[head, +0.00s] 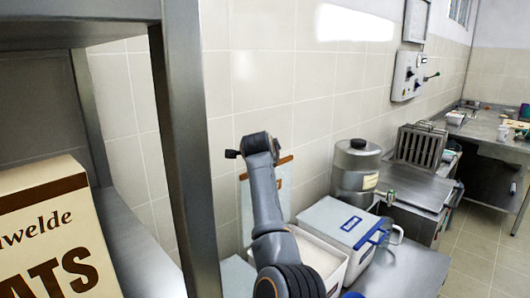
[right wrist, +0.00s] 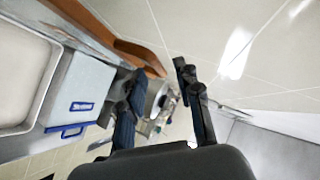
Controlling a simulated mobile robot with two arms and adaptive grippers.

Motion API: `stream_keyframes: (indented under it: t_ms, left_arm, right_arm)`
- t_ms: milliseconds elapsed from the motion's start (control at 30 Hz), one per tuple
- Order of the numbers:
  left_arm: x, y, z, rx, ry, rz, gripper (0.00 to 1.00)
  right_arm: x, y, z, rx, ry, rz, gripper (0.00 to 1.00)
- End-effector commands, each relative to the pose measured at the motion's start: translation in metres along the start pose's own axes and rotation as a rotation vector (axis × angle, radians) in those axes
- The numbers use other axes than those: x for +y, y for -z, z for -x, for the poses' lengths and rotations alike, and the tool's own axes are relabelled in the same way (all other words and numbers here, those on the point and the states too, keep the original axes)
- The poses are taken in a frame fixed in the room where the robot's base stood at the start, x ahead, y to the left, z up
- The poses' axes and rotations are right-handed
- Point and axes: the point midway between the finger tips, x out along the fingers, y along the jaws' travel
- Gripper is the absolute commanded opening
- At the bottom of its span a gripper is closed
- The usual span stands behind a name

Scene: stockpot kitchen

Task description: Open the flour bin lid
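The flour bin (head: 322,262) is a white tub at the bottom centre of the head view. Its top is uncovered and pale contents show inside. A pale panel with a brown edge, apparently its lid (head: 284,160), stands upright behind my arm against the wall. The brown edge also shows in the right wrist view (right wrist: 140,55), and the bin's open top (right wrist: 25,80) lies at left. My right gripper (head: 234,154) is beside the lid's top edge. Its fingers (right wrist: 160,92) are apart with nothing clearly between them; whether one touches the lid is unclear. My left gripper is not in view.
A white box with a blue label and handle (head: 345,222) stands right of the bin. Behind it is a steel pot (head: 357,165). A metal shelf post (head: 188,150) and an oats box (head: 45,235) are at left. Floor (head: 465,255) is clear at right.

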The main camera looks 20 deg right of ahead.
Motion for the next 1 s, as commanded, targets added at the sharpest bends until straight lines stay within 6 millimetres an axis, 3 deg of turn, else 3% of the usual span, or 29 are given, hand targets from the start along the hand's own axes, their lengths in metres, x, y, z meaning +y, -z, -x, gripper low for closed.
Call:
stream_keyframes:
  t_ms: [433, 1000]
  left_arm:
    - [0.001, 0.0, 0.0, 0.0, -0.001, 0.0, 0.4]
    - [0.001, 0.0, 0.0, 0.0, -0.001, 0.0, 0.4]
  right_arm:
    - [0.0, 0.0, 0.066, -0.001, 0.002, -0.002, 0.34]
    - [0.0, 0.001, 0.075, 0.0, 0.001, -0.001, 0.34]
